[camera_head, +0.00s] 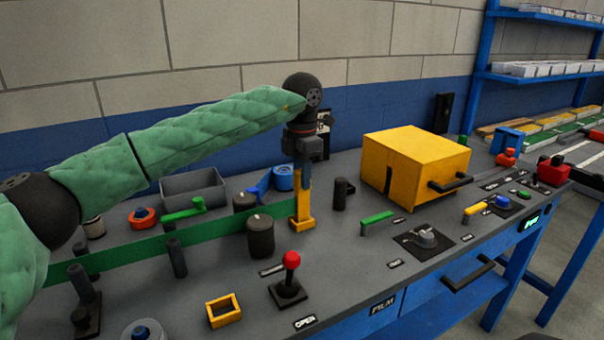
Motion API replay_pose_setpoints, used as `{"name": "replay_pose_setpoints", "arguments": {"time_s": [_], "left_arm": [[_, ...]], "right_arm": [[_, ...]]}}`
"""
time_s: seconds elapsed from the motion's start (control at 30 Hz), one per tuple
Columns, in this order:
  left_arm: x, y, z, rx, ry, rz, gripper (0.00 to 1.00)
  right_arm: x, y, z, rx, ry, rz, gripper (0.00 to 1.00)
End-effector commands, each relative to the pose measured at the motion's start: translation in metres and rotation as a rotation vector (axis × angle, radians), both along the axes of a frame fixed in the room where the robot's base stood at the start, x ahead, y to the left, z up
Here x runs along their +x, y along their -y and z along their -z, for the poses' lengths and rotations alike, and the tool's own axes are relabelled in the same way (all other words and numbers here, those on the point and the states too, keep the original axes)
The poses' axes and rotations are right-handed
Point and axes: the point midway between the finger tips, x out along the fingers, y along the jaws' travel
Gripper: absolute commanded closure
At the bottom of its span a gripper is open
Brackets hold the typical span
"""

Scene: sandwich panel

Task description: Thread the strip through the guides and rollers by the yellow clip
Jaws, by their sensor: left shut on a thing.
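My left gripper (303,182) points down and is shut on the yellow clip (302,213), upright just right of the dark rollers. The green strip (212,240) runs from the clip leftward until my left arm hides it. It passes behind the front roller (260,238) and in front of the rear roller (244,202). Farther left it passes behind a dark guide post (178,259). Another guide post (340,194) stands right of the clip, apart from it. The yellow box (415,165) with a dark slot in its left face stands beyond. My right gripper is not in view.
A red-knobbed joystick (291,262) and a yellow frame (223,311) sit in front of the strip. A green lever (377,222) and a dark knob (426,238) lie before the box. A grey bin (193,185) stands behind. Open bench lies between post and box.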

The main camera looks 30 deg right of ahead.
Motion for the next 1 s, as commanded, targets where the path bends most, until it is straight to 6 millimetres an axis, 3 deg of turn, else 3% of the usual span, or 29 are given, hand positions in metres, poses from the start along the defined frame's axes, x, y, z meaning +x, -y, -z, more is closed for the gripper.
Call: {"name": "replay_pose_setpoints", "arguments": {"time_s": [0.37, 0.4, 0.53, 1.0], "left_arm": [[0.0000, -0.0001, 0.0037, 0.000, 0.000, 0.000, 1.00], [0.0000, 0.0000, 0.0036, 0.000, 0.000, 0.000, 0.73], [0.0000, 0.0000, 0.0037, 0.000, 0.000, 0.000, 0.50], [-0.0001, 0.0000, 0.0039, 0.000, 0.000, 0.000, 0.50]], "right_arm": [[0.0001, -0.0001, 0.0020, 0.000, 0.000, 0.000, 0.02], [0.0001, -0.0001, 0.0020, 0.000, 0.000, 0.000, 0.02], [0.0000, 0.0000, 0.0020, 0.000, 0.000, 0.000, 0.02], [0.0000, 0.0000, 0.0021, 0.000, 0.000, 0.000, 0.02]]}}
